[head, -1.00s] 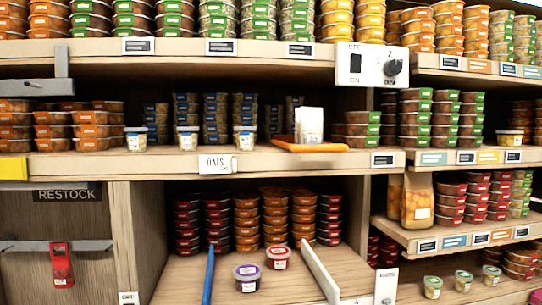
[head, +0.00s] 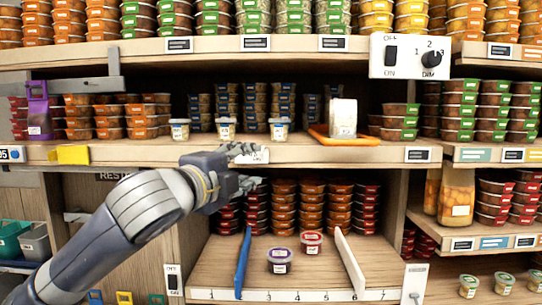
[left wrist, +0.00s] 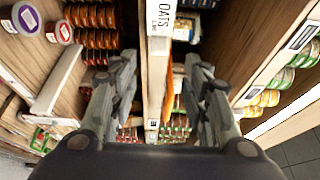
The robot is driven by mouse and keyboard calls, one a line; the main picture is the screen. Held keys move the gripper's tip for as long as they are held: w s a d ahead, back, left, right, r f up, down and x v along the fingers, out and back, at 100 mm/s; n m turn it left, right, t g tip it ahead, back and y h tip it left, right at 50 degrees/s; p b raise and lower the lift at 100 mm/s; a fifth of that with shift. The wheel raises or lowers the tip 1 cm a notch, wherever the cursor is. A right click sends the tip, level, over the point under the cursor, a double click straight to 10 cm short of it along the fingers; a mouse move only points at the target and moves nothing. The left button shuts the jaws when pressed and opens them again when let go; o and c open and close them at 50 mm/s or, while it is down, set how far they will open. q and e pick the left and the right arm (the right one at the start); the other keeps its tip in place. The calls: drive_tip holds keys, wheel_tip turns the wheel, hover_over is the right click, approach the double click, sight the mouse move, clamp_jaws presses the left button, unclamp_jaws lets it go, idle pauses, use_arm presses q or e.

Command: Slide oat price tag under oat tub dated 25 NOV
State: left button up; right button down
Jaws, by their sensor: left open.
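The white oat price tag (head: 259,157), lettered OATS, is on the middle shelf's front edge, partly hidden by my left gripper. In the left wrist view the tag (left wrist: 160,22) lies ahead between the fingers. Three small white-labelled tubs with blue lids stand near that shelf's front: a left tub (head: 180,130), a middle tub (head: 226,129) and a right tub (head: 279,130). Their dates are too small to read. My left gripper (head: 250,168) is open, with one finger above and one below the shelf edge. It also shows in the left wrist view (left wrist: 160,68). My right gripper is not in view.
An orange tray (head: 345,140) with a white block stands right of the tubs. Below, a blue divider (head: 243,263), a white divider (head: 350,262), a purple-lidded tub (head: 279,262) and a red-lidded tub (head: 311,243) occupy the lower bay. A yellow clip (head: 70,154) sits on the shelf edge.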

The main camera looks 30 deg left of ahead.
sight(265, 157)
use_arm(q)
drive_tip(key=w+p, duration=0.1)
drive_tip(key=w, duration=0.2)
drive_tip(key=w+a+p, duration=0.1)
drive_tip(key=w, duration=0.2)
drive_tip(key=w+p, duration=0.2)
drive_tip(key=w, duration=0.1)
drive_tip(key=shift+w+a, duration=0.3)
drive_tip(key=shift+w, duration=0.1)
drive_tip(key=shift+w+a+f, duration=0.15)
drive_tip(key=shift+w+a, duration=0.05)
drive_tip(key=shift+w, duration=0.2)
drive_tip(key=shift+c, duration=0.3)
